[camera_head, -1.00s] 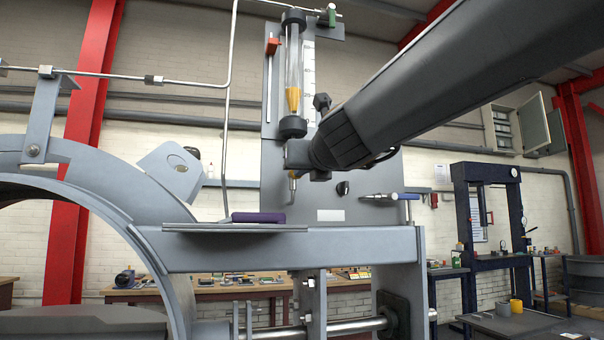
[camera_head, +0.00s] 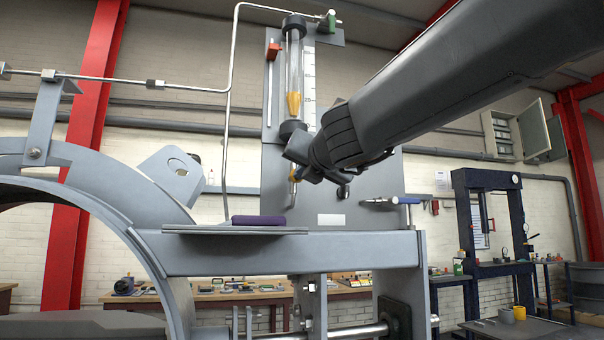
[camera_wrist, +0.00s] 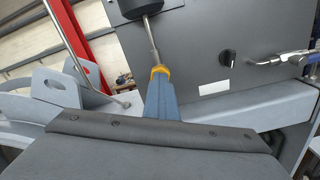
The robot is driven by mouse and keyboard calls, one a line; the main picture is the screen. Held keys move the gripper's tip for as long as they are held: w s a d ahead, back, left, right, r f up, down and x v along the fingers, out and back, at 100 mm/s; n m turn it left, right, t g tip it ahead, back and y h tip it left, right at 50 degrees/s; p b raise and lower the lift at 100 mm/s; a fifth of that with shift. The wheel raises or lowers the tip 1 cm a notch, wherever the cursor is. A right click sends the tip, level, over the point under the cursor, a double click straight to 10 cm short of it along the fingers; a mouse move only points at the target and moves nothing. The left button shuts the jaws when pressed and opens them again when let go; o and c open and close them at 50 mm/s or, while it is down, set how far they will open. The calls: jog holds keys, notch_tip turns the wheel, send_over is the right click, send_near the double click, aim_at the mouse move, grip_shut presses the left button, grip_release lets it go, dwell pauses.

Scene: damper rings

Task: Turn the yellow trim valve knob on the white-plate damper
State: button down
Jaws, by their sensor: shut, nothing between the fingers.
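The yellow knob (camera_wrist: 160,71) shows in the wrist view at the lower end of a thin metal stem, below a dark cylinder (camera_wrist: 137,7). In the head view a bit of yellow (camera_head: 296,173) shows beside my wrist, partly covered by it. My gripper (camera_wrist: 161,84) is shut and empty; its blue-grey fingers point up at the yellow knob and their tips overlap it in the wrist view. I cannot tell whether they touch it. A white plate (camera_head: 331,220) is on the grey panel (camera_head: 380,183) behind; it also shows in the wrist view (camera_wrist: 214,88).
A black knob (camera_wrist: 229,56) and a blue-handled valve (camera_head: 407,200) sit right of the fingers. A glass tube (camera_head: 294,65) with a yellow float stands above my wrist. A purple object (camera_head: 258,220) lies on the grey ledge (camera_head: 340,250) below.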

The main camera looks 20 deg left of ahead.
jog(key=m, duration=0.4)
jog(key=shift+b, duration=0.4)
jog(key=shift+m, duration=0.3)
jog(key=m+b, duration=0.1)
jog(key=m, duration=0.3)
jog(key=c, duration=2.5)
grip_release()
jog(key=o, duration=0.4)
jog(key=shift+s+d, duration=0.1)
jog(key=shift+s, duration=0.05)
